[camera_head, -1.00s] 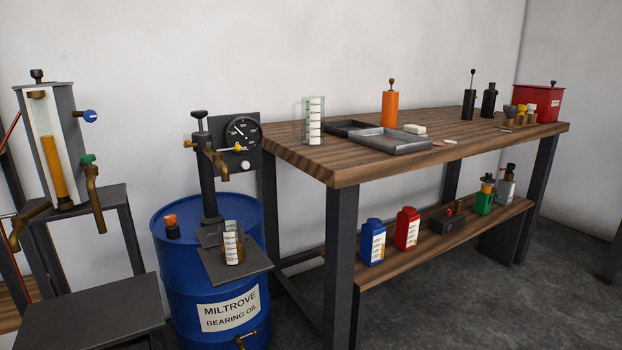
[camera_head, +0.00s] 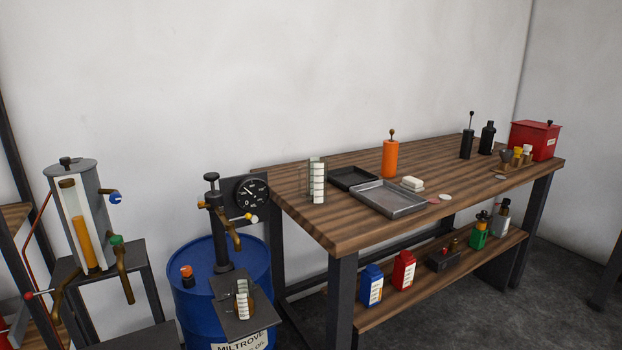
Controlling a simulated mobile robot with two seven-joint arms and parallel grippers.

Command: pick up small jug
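A small clear jug with a white graduated strip (camera_head: 243,301) stands on the dark drip plate (camera_head: 262,319) below the brass spout of the drum pump. Something brownish shows in its lower part. A larger clear jug with a similar strip (camera_head: 317,182) stands upright on the near left part of the wooden bench. Neither of my grippers is in view.
The blue drum (camera_head: 196,315) carries the pump and a dial gauge (camera_head: 252,194). A dispenser with brass taps (camera_head: 85,220) stands at left. Grey trays (camera_head: 390,208) and an orange cylinder (camera_head: 390,158) occupy the bench (camera_head: 345,233); bottles stand on its lower shelf.

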